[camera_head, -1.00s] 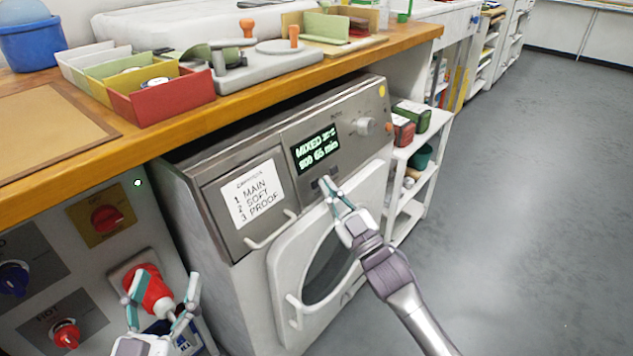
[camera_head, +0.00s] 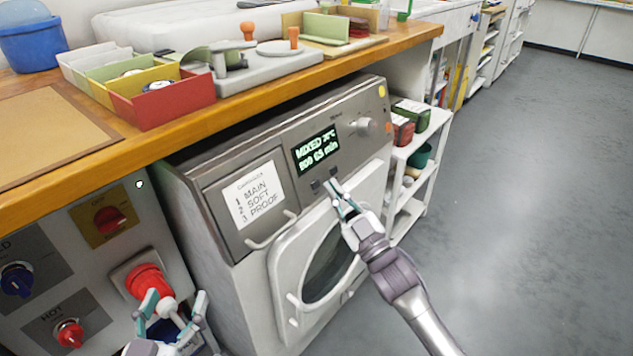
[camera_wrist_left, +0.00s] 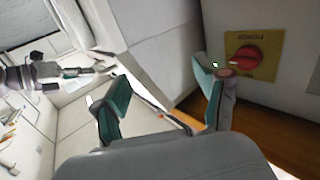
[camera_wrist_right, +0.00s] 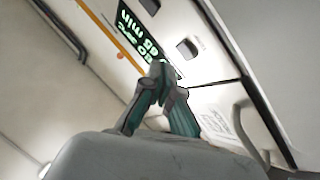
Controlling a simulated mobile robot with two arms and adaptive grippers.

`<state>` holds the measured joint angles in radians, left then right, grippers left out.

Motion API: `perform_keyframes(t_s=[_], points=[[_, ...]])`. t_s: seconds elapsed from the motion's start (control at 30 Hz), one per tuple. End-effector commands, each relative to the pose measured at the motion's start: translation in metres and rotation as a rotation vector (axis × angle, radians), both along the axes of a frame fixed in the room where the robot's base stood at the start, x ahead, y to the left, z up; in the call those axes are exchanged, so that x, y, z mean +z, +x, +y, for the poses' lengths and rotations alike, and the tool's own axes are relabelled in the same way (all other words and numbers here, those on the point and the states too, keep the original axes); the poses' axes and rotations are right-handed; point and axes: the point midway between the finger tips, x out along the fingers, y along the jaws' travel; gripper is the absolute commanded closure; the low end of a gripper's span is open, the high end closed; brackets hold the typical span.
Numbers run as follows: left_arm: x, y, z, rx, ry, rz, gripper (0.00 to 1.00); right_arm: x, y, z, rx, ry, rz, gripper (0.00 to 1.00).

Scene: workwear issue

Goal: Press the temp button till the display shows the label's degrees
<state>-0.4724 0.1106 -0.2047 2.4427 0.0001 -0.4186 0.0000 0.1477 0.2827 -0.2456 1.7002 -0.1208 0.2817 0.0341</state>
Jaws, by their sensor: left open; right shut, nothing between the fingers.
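The washing machine (camera_head: 232,262) has a lit display (camera_head: 316,151) reading MIXED with a blurred temperature in °C, above 800 and what looks like 65 min. Small dark buttons sit below the display; one (camera_head: 316,186) is bare in the head view, and one also shows in the right wrist view (camera_wrist_right: 188,48). My right gripper (camera_head: 334,186) is shut and empty, its tips at the panel beside that button; I cannot tell whether they touch a button. My left gripper (camera_head: 174,304) is open and empty, low before the wall panel. No label with degrees is legible.
A drawer card (camera_head: 256,194) lists MAIN, SOFT, PROOF. A round knob (camera_head: 364,126) is right of the display. The door (camera_head: 328,262) is below. The wooden counter (camera_head: 300,85) overhangs the machine. A red plug (camera_head: 146,282) is near my left gripper. Floor at right is clear.

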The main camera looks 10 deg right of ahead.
Motion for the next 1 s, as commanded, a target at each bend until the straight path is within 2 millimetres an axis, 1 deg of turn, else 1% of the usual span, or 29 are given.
perform_keyframes(t_s=[0.47,1.0], points=[[-0.044,-0.013,0.011,0.018,0.066,0.266,0.28,0.007,-0.013,-0.010,-0.001,0.001,0.000,1.00],[-0.086,-0.042,0.025,0.036,0.132,0.543,0.28,0.012,-0.027,-0.020,0.000,0.000,-0.001,1.00]])
